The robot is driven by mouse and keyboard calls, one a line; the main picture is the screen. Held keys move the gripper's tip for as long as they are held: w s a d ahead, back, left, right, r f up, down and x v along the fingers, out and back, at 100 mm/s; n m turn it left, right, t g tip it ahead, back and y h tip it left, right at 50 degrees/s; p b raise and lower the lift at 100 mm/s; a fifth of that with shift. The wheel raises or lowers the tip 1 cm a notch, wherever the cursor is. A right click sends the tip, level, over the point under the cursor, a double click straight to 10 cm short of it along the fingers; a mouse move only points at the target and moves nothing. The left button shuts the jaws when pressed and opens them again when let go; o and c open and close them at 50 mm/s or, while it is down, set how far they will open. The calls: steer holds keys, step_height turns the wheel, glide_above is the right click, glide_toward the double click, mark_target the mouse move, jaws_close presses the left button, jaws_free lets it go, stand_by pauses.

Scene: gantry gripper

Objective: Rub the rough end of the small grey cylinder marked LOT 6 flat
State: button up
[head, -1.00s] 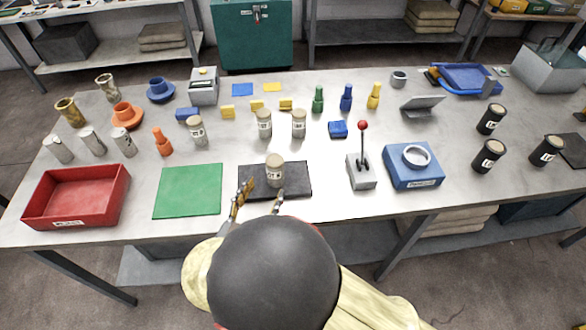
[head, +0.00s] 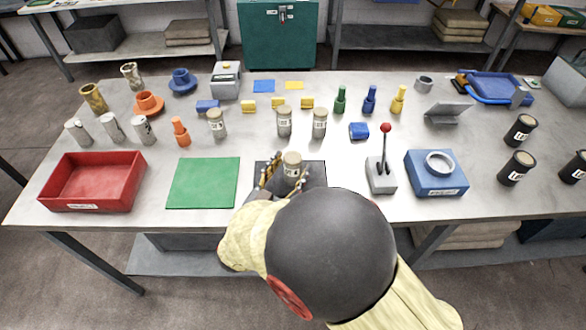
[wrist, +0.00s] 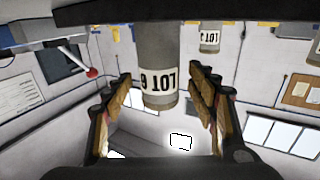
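The small grey cylinder marked LOT 6 (wrist: 158,60) stands upright on a black pad (head: 316,172); in the head view it is the light grey cylinder (head: 291,163) with a pale label. The wrist view is upside down, with the bench at the top. My gripper (wrist: 160,80) is open, one finger on each side of the cylinder, with visible gaps to both. In the head view my gripper (head: 286,179) is partly hidden behind my dark round arm joint. I cannot make out which end of the cylinder is rough.
Similar labelled cylinders stand behind (head: 216,123), (head: 284,121), (head: 319,123). A green mat (head: 203,183) and red tray (head: 92,182) lie left. A lever box (head: 381,175) with a red knob and a blue block with a ring (head: 437,181) stand right.

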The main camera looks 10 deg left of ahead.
steer(key=shift+c, duration=1.2)
steer(key=c, duration=1.1)
jaws_close()
